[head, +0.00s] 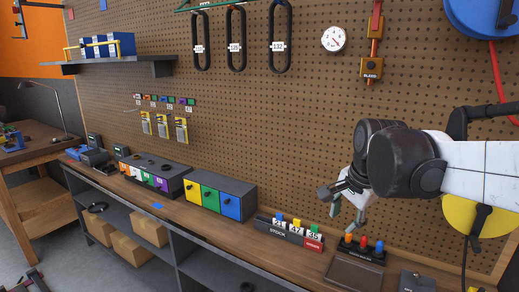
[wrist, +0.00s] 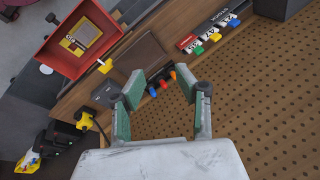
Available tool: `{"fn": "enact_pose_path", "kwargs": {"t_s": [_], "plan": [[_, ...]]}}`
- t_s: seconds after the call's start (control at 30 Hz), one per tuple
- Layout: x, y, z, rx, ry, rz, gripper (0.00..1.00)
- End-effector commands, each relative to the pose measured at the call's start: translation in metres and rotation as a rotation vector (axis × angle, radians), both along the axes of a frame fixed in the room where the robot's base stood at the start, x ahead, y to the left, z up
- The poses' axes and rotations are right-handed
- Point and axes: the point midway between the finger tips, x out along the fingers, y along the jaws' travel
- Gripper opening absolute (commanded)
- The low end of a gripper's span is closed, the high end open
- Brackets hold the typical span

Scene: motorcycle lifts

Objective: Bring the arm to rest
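My gripper (head: 343,210) hangs in front of the pegboard, above the right part of the bench. In the wrist view my gripper (wrist: 150,80) has its two green-padded fingers spread apart, with nothing held between them. Beyond the fingertips is a small dark rack with orange, red and blue tops (head: 364,246), which also shows in the wrist view (wrist: 162,82). The gripper looks apart from it and above the bench. My dark wrist joint and white arm link fill the right side of the head view.
The workbench (head: 240,229) carries a label stand (head: 290,234), a box with yellow, green and blue fronts (head: 218,194) and a dark tray (head: 354,274). A red bin (wrist: 76,42) shows in the wrist view. Tools and a gauge (head: 333,39) hang on the pegboard (head: 300,110).

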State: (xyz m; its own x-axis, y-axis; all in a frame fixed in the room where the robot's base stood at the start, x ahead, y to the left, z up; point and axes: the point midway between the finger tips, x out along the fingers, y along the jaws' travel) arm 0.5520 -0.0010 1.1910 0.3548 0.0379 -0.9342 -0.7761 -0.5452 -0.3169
Motion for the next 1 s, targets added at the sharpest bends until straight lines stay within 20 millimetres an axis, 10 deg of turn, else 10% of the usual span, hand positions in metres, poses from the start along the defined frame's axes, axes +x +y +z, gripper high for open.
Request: {"fn": "enact_pose_path", "kwargs": {"t_s": [0.6, 1.0], "plan": [[-0.151, 0.001, -0.054, -0.372, -0.207, 0.678, 0.32], [-0.183, 0.001, -0.079, -0.501, -0.254, 0.86, 0.32]]}}
